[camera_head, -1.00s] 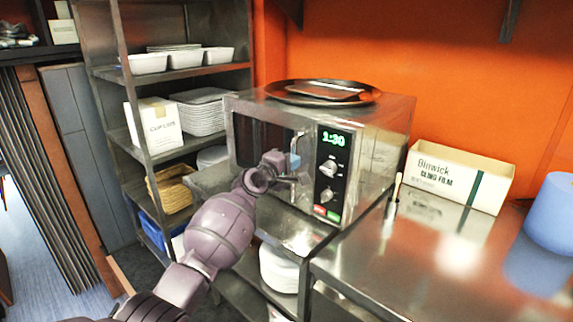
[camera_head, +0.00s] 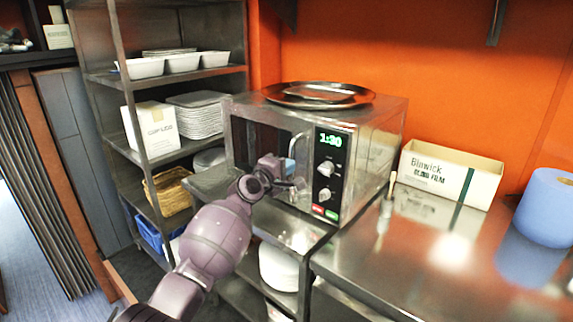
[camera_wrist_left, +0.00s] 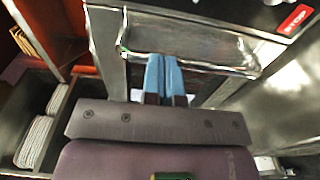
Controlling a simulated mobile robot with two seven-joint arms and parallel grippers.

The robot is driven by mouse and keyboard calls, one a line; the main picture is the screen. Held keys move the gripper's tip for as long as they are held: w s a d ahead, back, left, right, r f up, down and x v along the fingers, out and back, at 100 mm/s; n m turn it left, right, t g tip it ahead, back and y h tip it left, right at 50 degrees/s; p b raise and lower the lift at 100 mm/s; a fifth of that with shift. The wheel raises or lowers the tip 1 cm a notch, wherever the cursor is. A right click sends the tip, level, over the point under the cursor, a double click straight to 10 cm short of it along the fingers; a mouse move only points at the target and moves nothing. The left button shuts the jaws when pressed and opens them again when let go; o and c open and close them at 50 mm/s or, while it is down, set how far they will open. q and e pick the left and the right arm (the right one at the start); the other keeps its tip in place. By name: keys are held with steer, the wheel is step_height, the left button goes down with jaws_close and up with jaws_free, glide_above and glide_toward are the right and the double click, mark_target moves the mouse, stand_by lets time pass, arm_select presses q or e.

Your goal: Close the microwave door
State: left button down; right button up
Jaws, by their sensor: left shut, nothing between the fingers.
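The microwave (camera_head: 361,153) is a metal box with a green 1:30 display and two knobs, in the middle of the head view. Its door (camera_head: 241,139) has a dark window and a vertical handle beside the control panel. My arm hides the lower part of the door, and I cannot tell how wide any gap is. My left gripper (camera_head: 291,168) is at the door's front, near the handle. In the left wrist view its blue fingers (camera_wrist_left: 166,78) are together and empty, in front of a shiny metal panel. Contact is unclear. My right gripper is out of view.
A round tray (camera_head: 318,95) lies on the microwave. A cling film box (camera_head: 450,177) and a blue roll (camera_head: 548,207) stand on the steel counter (camera_head: 440,262) to the right. A shelf rack (camera_head: 122,150) with dishes and boxes stands to the left.

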arm_select(q)
steer(key=s+d+p, duration=0.3)
steer(key=s, duration=0.7)
steer(key=a+r+m+t+y, duration=0.2)
steer(key=a+r+m, duration=0.1)
steer(key=m, duration=0.4)
steer(key=s+a+f+m+g+y, duration=0.1)
steer(key=s+a+f+m+y, duration=0.2)
steer(key=s+a+f, duration=0.7)
steer(key=s+a+f+m+g+y, duration=0.1)
steer(key=s+a+f+m+y, duration=0.2)
steer(key=s+a+f, duration=0.6)
steer(key=s+a+f+g+y, duration=0.1)
steer(key=s+f, duration=0.5)
steer(key=s, duration=0.4)
steer(key=s+a+f+g, duration=0.2)
steer(key=s+f, duration=0.4)
steer(key=s, duration=0.4)
steer(key=shift+y, duration=0.4)
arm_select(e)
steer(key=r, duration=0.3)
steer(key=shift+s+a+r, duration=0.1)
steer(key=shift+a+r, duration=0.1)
arm_select(q)
steer(key=shift+a, duration=0.1)
